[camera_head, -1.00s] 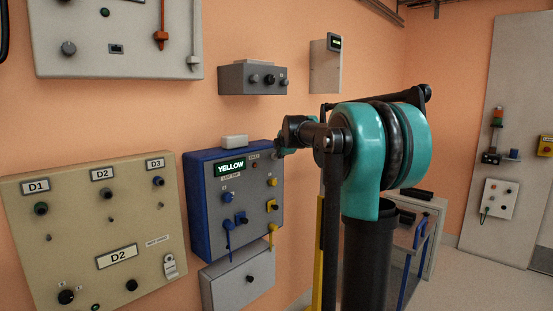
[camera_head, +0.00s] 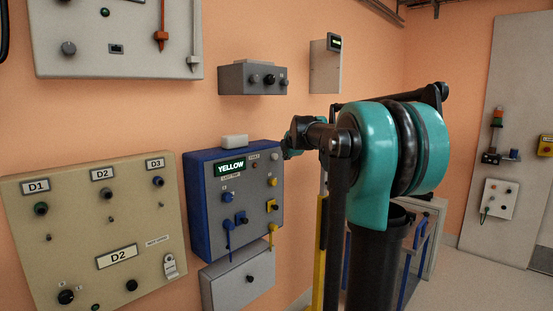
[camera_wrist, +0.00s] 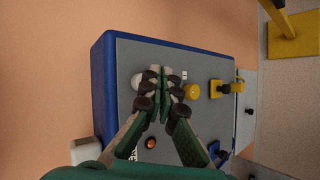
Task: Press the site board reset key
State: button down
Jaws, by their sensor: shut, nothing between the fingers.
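The blue-sided board (camera_head: 205,222) with a grey face and a lit "YELLOW" display (camera_head: 230,167) hangs on the wall; it fills the middle of the wrist view (camera_wrist: 125,55). I cannot read which control is the reset key. A pale round button (camera_wrist: 137,81) sits near its upper right corner, with a yellow button (camera_wrist: 193,91) below it. My gripper (camera_wrist: 162,72) is shut and empty in front of the board, its tips appearing between these two buttons. In the head view my gripper (camera_head: 287,150) shows beside the board's right edge; the gap to the face is unclear.
A yellow switch (camera_wrist: 217,88) and an orange lamp (camera_wrist: 151,142) are also on the board. A white box (camera_head: 235,141) sits on its top. A beige panel (camera_head: 90,235) is left, a grey control box (camera_head: 240,79) above, a grey box (camera_head: 225,290) below.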

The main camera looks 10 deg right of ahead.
jog(key=s+d, duration=0.2)
jog(key=s, duration=0.1)
jog(key=shift+s+d, duration=0.15)
dwell(0.6)
jog(key=s+a+f+m+g, duration=0.3)
jog(key=s+f+m, duration=0.7)
jog(key=s+f, duration=0.9)
jog(key=s+a+f+m+g, duration=0.3)
jog(key=s+f+m, duration=0.6)
jog(key=s+f, duration=1)
jog(key=shift+s+a+f+m+g, duration=0.35)
jog(key=shift+s+g, duration=0.35)
jog(key=shift+s, duration=0.45)
